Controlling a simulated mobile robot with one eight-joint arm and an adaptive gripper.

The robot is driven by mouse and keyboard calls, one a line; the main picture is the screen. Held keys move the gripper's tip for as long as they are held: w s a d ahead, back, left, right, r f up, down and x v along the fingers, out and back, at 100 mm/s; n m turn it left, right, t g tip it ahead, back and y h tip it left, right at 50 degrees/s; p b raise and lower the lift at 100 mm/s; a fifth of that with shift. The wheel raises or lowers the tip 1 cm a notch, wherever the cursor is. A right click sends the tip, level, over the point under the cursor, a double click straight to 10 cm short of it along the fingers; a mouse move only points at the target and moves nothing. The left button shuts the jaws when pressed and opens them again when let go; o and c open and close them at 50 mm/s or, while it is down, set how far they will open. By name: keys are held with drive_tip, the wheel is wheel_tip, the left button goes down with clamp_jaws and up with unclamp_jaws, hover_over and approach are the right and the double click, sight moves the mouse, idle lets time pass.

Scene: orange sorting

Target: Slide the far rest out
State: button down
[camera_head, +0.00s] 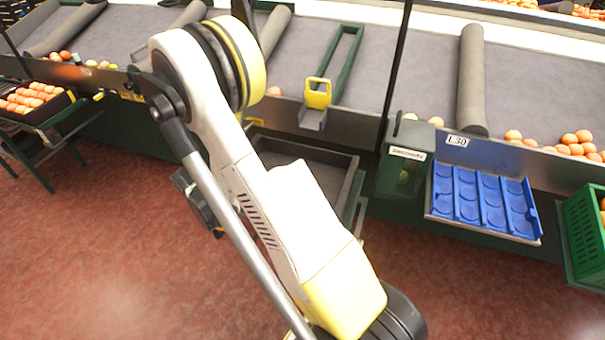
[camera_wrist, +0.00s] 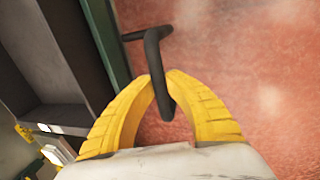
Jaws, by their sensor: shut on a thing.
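In the wrist view, my gripper (camera_wrist: 161,80) has its two yellow fingers closed on a dark bent rod handle (camera_wrist: 154,50). In the head view, my arm hides the handle and most of the frame beneath the dark tray (camera_head: 333,154). I cannot tell from there how far the rest is out.
A dark crate wall (camera_wrist: 72,40) is close left of my gripper in the wrist view. In the head view, a blue cup tray (camera_head: 482,232), a green box marked Seconds (camera_head: 390,178) and a green crate (camera_head: 580,238) stand right. The red floor (camera_head: 480,305) in front is clear.

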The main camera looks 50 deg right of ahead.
drive_tip(key=shift+s+a, duration=0.25)
drive_tip(key=shift+a, duration=0.45)
drive_tip(key=shift+s+a, duration=0.25)
drive_tip(key=shift+a, duration=0.45)
drive_tip(key=shift+s+a, duration=0.25)
drive_tip(key=shift+a, duration=0.45)
drive_tip(key=c, duration=1)
unclamp_jaws()
drive_tip(key=shift+r, duration=0.15)
drive_tip(key=p+v, duration=0.1)
drive_tip(key=v, duration=0.1)
drive_tip(key=d+p+v, duration=0.1)
drive_tip(key=p+v, duration=0.2)
drive_tip(key=v, duration=0.1)
drive_tip(key=shift+w+d+r, duration=0.1)
drive_tip(key=shift+w+r, duration=0.1)
drive_tip(key=shift+r, duration=0.25)
